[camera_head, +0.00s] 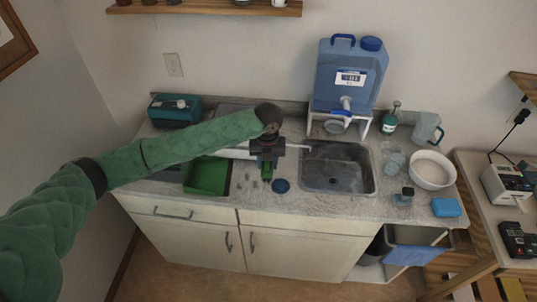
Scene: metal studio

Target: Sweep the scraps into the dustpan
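A green dustpan (207,177) lies on the speckled counter, its left part covered by my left arm. A few small greyish scraps (240,184) seem to lie on the counter just right of it; they are too small to make out well. My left gripper (267,173) points down over the counter between the dustpan and the sink, right of the scraps. Its fingers are too small to show whether they are open or shut, or hold anything. A pale bar (297,147) sticks out behind the gripper on both sides; I cannot tell what it is. My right gripper is out of view.
A dark blue round object (281,186) lies close right of the gripper. A sink (338,178) is to the right, with a blue water jug (350,75) on a white stand behind it. A teal box (174,111) is back left.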

